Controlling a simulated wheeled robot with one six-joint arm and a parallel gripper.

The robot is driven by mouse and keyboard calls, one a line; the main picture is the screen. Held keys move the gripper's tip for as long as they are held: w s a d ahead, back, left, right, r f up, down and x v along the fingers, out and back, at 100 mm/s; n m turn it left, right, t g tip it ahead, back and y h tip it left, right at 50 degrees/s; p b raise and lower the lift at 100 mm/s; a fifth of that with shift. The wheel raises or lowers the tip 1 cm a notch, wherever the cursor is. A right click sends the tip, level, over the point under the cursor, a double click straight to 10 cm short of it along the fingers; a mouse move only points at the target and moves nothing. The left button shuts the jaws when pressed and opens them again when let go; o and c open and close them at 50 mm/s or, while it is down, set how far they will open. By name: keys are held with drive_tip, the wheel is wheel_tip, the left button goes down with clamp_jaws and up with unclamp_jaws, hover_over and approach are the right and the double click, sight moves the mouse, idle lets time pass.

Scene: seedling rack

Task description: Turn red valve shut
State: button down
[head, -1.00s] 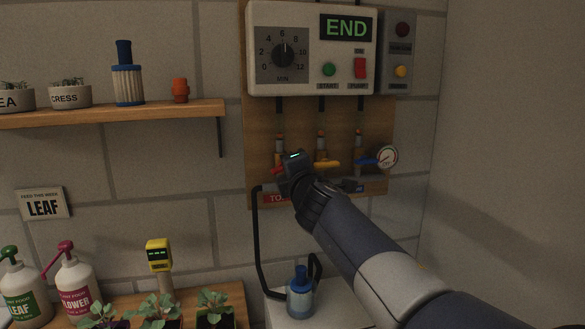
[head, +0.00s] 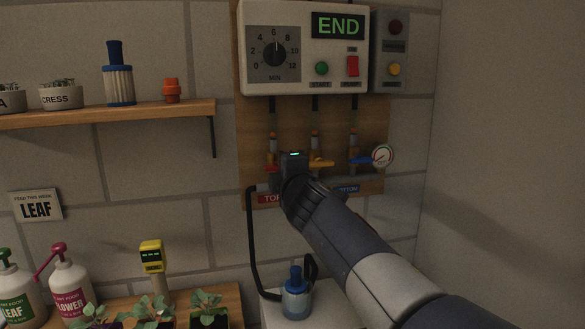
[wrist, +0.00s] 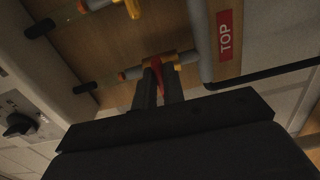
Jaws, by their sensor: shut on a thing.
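The red valve (head: 269,168) is on the leftmost pipe of the wooden panel. In the head view only a bit of its red lever shows, left of my gripper (head: 291,163); the rest is hidden behind the gripper. In the wrist view the red lever (wrist: 157,74) stands between the two fingers of my gripper (wrist: 161,76), which are shut on it. The lever appears to lie across its pipe, though its exact angle is hard to tell.
A yellow valve (head: 320,162) and a blue valve (head: 360,160) sit to the right, beside a round gauge (head: 382,155). A timer box (head: 303,47) reading END hangs above. A red TOP label (wrist: 225,35) and a black hose (head: 252,240) are close by.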

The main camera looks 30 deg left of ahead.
drive_tip(key=c, duration=1.9)
unclamp_jaws()
drive_tip(key=shift+s+a+r, duration=0.1)
drive_tip(key=shift+s+r, duration=0.05)
drive_tip(key=shift+r, duration=0.1)
drive_tip(key=o, duration=0.3)
drive_tip(key=shift+s+a, duration=0.2)
drive_tip(key=shift+o, duration=0.5)
drive_tip(key=shift+s+a+f, duration=0.15)
drive_tip(key=shift+s+a, duration=0.2)
drive_tip(key=shift+s, duration=0.05)
drive_tip(key=b+v, duration=0.3)
drive_tip(key=v, duration=0.8)
drive_tip(key=shift+a, duration=0.15)
drive_tip(key=w+d+p+x, duration=0.1)
drive_tip(key=p+x, duration=0.2)
drive_tip(key=x, duration=0.8)
drive_tip(key=shift+f, duration=0.15)
drive_tip(key=shift+d, duration=0.15)
